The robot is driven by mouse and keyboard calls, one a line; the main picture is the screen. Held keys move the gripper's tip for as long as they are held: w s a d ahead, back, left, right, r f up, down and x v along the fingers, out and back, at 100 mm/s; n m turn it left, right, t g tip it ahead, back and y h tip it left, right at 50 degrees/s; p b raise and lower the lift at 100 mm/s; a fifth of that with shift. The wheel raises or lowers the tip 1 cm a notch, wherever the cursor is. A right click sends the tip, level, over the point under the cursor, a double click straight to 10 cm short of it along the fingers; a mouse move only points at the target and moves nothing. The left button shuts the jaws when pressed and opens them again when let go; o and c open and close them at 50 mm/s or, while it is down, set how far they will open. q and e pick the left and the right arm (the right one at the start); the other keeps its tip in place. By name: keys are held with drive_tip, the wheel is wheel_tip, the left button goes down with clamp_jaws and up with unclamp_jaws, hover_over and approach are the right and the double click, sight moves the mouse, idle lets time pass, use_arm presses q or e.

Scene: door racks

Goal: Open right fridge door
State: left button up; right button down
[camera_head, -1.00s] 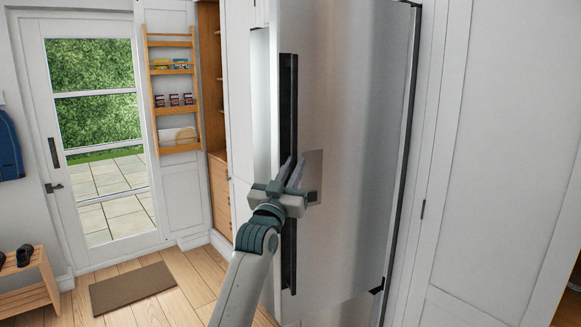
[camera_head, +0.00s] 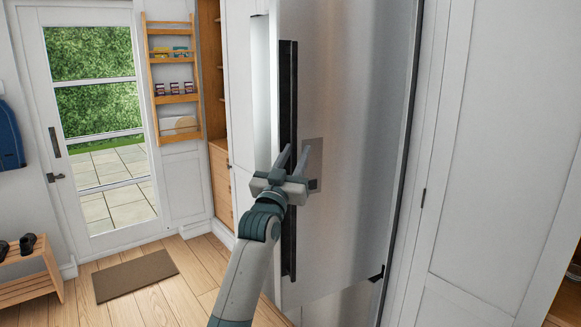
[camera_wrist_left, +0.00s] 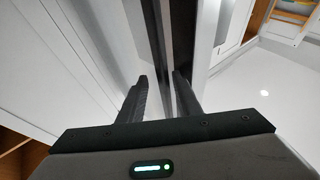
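The right fridge door (camera_head: 355,120) is a tall brushed-metal panel in the head view, with black hinge-side trim at its right. Its bottom edge slants and its left edge seems to stand out, so it looks ajar. A long black vertical handle (camera_head: 288,90) runs along its left edge. My left gripper (camera_head: 293,158) is at the lower half of this handle, fingers pointing up and apart. In the left wrist view the fingers (camera_wrist_left: 162,95) are apart, with the dark handle bar (camera_wrist_left: 154,35) running between or just beyond them. Contact cannot be told. My right gripper is out of view.
A white cabinet panel (camera_head: 485,150) stands right of the fridge. At the left are a glazed door (camera_head: 95,120), a wooden wall rack (camera_head: 172,75), a shoe bench (camera_head: 28,285) and a brown mat (camera_head: 136,275). The wooden floor (camera_head: 200,275) between is clear.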

use_arm(q)
drive_tip(key=shift+s+f, duration=0.1)
drive_tip(key=shift+f, duration=0.05)
drive_tip(key=shift+s+a+f+b, duration=0.25)
drive_tip(key=shift+s+f+b, duration=0.1)
drive_tip(key=shift+s, duration=0.15)
drive_tip(key=b+v, duration=0.5)
drive_tip(key=v, duration=1)
drive_tip(key=shift+s+b, duration=0.35)
drive_tip(key=shift+s, duration=0.1)
drive_tip(key=shift+a, duration=0.1)
